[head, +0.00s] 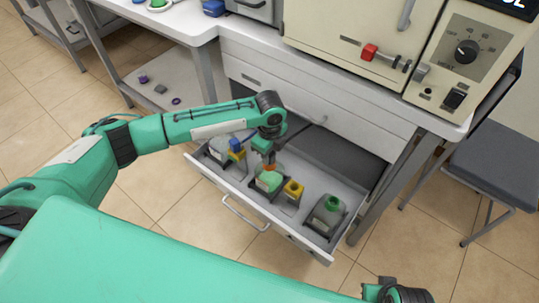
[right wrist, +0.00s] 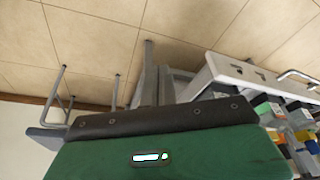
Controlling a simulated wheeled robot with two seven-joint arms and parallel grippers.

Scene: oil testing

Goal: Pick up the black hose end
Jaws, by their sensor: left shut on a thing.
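My left gripper (head: 268,158) reaches down into the open drawer (head: 250,215). It is shut on a small orange-topped piece (head: 271,168) at a green-and-grey item (head: 268,181). The wrist partly hides the fingertips, so the exact grip is unclear. I cannot make out a black hose end for certain in either view. My right gripper's fingers do not show; only a dark part of my right arm is at the bottom right of the head view.
The drawer also holds a blue-and-yellow item (head: 236,148), a yellow-topped item (head: 293,189) and a green-ringed item (head: 333,204). Above it stands a beige machine (head: 340,40) with a red-tipped handle (head: 370,51).

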